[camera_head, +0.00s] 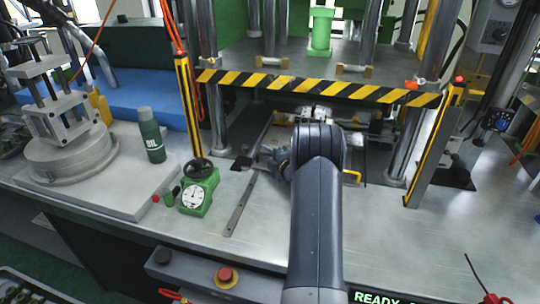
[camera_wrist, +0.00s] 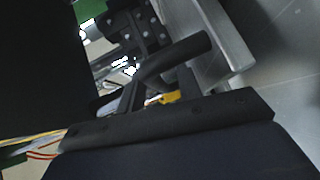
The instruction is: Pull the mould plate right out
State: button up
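The mould plate (camera_head: 345,140) appears to be the grey metal assembly lying low in the press, behind the striped bar. My arm covers its near middle. A yellow bracket or handle (camera_head: 353,178) shows just right of my arm. My gripper is hidden behind my wrist in the head view. In the wrist view my dark gripper (camera_wrist: 160,80) is close to metal parts. A small yellow piece (camera_wrist: 168,97) shows beside the fingers. A bright metal edge (camera_wrist: 228,50) runs past on the right. I cannot tell whether the fingers touch or hold anything.
A black-and-yellow striped bar (camera_head: 320,87) crosses above the opening. Steel columns and yellow-edged guards (camera_head: 437,140) flank it. A green dial gauge (camera_head: 198,192), a flat metal strip (camera_head: 240,204) and an oil bottle (camera_head: 151,136) stand or lie left. The bench right of my arm is mostly clear.

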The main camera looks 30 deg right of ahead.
grip_shut()
dwell(0.3)
dwell(0.3)
